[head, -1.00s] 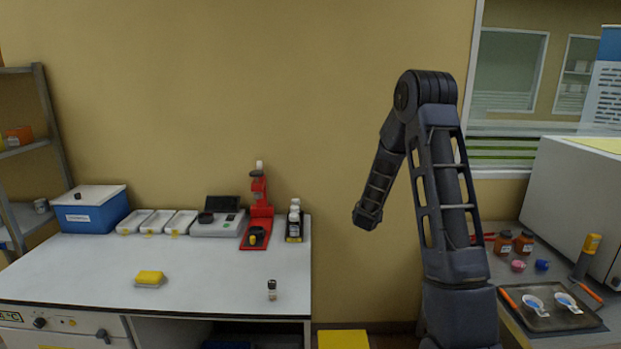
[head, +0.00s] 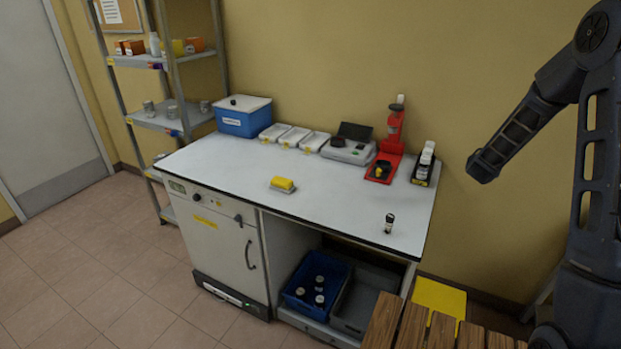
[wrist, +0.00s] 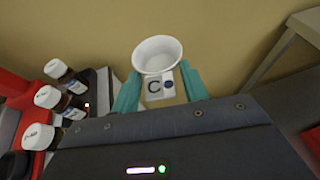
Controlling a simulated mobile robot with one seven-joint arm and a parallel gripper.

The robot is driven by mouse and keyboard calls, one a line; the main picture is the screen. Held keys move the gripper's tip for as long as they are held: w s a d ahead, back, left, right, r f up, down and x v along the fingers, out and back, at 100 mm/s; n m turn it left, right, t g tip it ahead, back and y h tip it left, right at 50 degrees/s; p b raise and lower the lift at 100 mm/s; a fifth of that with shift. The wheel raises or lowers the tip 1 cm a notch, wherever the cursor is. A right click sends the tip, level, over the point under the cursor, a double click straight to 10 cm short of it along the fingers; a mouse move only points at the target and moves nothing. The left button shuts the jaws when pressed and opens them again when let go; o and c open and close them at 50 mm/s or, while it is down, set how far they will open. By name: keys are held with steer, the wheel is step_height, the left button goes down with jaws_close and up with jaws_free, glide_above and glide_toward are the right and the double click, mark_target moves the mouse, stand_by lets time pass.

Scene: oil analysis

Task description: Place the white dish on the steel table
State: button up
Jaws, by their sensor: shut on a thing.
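The white dish (wrist: 158,50) shows in the wrist view as a small round cup with a flat tab marked "C" and a blue dot. My gripper (wrist: 158,90) has teal fingers on both sides of this tab and is shut on the dish. In the head view my arm is at the right edge; neither gripper nor dish can be made out there. A bench with a pale grey top (head: 330,205) stands in the middle of the head view. I cannot tell whether it is the steel table.
On the bench are a blue box (head: 243,122), white trays (head: 293,137), a scale (head: 347,150), a red stand (head: 385,160), a yellow sponge (head: 282,184) and a small vial (head: 389,223). Its middle is mostly clear. Wooden slats (head: 420,325) lie bottom right. Bottles (wrist: 60,100) show in the wrist view.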

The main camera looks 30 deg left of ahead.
steer(key=s+a+r+n+y, duration=0.1)
steer(key=a+r+y, duration=0.1)
steer(key=a, duration=1.2)
step_height(320, 180, up, 5)
steer(key=n+y, duration=0.4)
glide_above(313, 194)
steer(key=w+d, duration=1.2)
steer(key=shift+w+f, duration=0.1)
steer(key=shift+n+g+y, duration=0.4)
steer(key=shift+n+y, duration=0.4)
steer(key=s+a, duration=0.4)
steer(key=s+a+r, duration=0.1)
steer(key=s+a, duration=0.3)
steer(key=s+a+r, duration=0.1)
steer(key=s+a, duration=0.3)
step_height(313, 194, down, 20)
steer(key=shift+a+r, duration=0.1)
steer(key=shift+f, duration=0.2)
steer(key=o, duration=1)
